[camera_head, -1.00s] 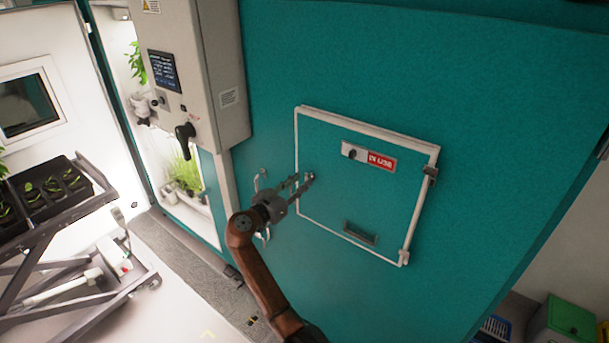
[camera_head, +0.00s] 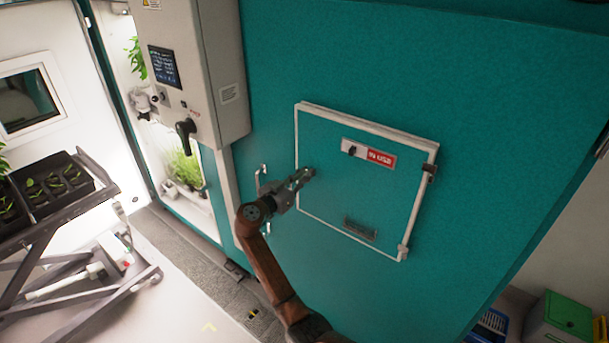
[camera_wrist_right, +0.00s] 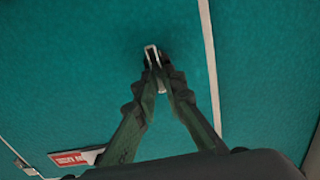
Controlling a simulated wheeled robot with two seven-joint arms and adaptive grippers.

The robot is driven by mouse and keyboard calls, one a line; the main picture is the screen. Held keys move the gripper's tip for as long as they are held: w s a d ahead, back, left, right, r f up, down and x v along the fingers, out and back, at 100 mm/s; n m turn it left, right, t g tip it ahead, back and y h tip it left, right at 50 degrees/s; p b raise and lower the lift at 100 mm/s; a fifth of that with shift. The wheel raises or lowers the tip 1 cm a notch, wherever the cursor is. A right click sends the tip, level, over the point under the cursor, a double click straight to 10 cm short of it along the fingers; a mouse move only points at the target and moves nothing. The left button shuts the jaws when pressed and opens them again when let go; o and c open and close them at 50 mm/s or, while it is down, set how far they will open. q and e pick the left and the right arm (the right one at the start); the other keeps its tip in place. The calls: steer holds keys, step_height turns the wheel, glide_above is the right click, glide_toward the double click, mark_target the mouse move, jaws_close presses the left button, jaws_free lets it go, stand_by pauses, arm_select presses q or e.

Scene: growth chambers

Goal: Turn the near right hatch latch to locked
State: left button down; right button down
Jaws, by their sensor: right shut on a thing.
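The near right hatch is a teal panel (camera_head: 375,195) with a white frame on the teal chamber wall. Its latch is a small pale metal piece (camera_wrist_right: 151,49), seen in the right wrist view between my fingertips. In the head view the latch is mostly hidden by the gripper at the hatch's left side. My right gripper (camera_head: 304,176) is shut on the latch; in the right wrist view its dark fingers (camera_wrist_right: 158,72) converge on it. The latch's exact angle is hard to tell. My left gripper is not in view.
A red "IN USE" sign (camera_head: 381,158) with a small black knob sits on the hatch. Hinges (camera_head: 429,173) are on its right edge. A grey control box (camera_head: 213,80) with a black handle (camera_head: 185,133) stands left. A cart with a seedling tray (camera_head: 55,190) stands far left.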

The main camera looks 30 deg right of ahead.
stand_by(0.4)
steer(key=n+b, duration=0.1)
steer(key=n, duration=0.1)
steer(key=n+b, duration=0.1)
steer(key=n, duration=0.2)
steer(key=w+n+b, duration=0.1)
steer(key=n, duration=0.2)
steer(key=shift+a+f, duration=0.1)
steer(key=shift+a, duration=0.05)
steer(key=shift+w+a+f+n+p, duration=0.15)
steer(key=shift+n+p, duration=0.3)
steer(key=shift+n, duration=1.2)
steer(key=shift+d+f+n+p, duration=0.15)
steer(key=shift+n+p, duration=0.35)
steer(key=shift+n, duration=1.2)
steer(key=shift+w+a+f+n+p, duration=0.15)
steer(key=shift+n+p, duration=0.3)
steer(key=shift+n, duration=1.2)
steer(key=shift+s+f, duration=0.1)
steer(key=shift+f, duration=0.05)
